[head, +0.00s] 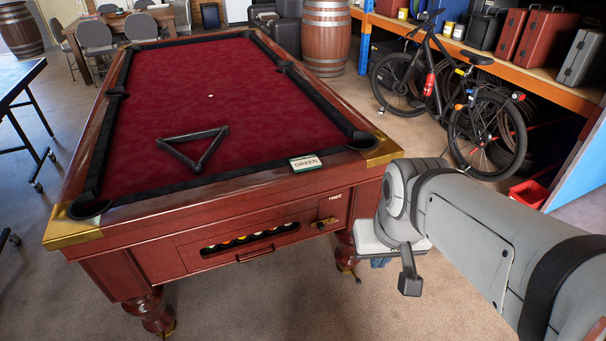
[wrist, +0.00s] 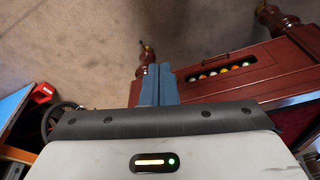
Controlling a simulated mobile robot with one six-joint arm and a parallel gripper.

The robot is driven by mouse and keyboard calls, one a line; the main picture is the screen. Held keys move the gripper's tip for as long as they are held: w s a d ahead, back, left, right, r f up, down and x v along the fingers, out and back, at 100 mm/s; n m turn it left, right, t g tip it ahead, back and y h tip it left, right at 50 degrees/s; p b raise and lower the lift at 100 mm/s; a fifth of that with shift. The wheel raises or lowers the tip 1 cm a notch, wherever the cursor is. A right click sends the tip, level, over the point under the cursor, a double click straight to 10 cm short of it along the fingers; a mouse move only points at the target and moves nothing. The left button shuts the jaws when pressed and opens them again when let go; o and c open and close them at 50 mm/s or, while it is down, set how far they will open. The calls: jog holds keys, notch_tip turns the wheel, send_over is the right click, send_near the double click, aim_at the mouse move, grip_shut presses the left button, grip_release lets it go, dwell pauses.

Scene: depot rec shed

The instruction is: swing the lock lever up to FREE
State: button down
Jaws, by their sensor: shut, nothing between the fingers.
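The lock lever (head: 325,222) is a small brass-coloured handle on the end panel of the red pool table, right of the ball window. It looks about level. A small label (head: 334,196) sits just above it; its lettering is too small to read surely. My gripper (head: 379,262) is to the right of the lever and apart from it, beside the table's near right leg, mostly hidden by my arm. In the wrist view its blue fingers (wrist: 158,84) are together and empty, pointing toward the floor. I cannot make out the lever in the wrist view.
The pool table (head: 120,223) has a pull handle (head: 254,256) below its ball window (head: 250,240). A black triangle (head: 194,148) and a small sign (head: 305,163) lie on top. A bicycle (head: 450,100) and red bin (head: 528,194) stand at right. The floor before the table is clear.

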jog(key=w+a+f+m+g+y+b, duration=0.1)
jog(key=w+a+f+m+y+b, duration=0.5)
jog(key=a+f+b, duration=0.5)
jog(key=w+a+f+m+t+y+b, duration=0.3)
jog(key=w+f+m+b, duration=0.5)
jog(key=w+f, duration=0.6)
jog(key=w+d+f+m+t+h+b, duration=0.1)
jog(key=w+d+f+m+t+b, duration=0.2)
jog(key=f, duration=0.6)
jog(key=w+d+f+m+t+h+b, duration=0.2)
jog(key=w+d+f+m+b, duration=0.3)
jog(key=w+f+m, duration=0.4)
jog(key=w+d+f+m+t+h+b, duration=0.1)
jog(key=w+d+f+m+t+b, duration=0.2)
jog(key=w+d+f+m, duration=0.3)
notch_tip(320, 180, down, 5)
jog(key=shift+w+d+f+t+b, duration=0.1)
jog(key=shift+w+d+t+b, duration=0.4)
jog(key=shift+w, duration=0.65)
jog(key=shift+a, duration=0.25)
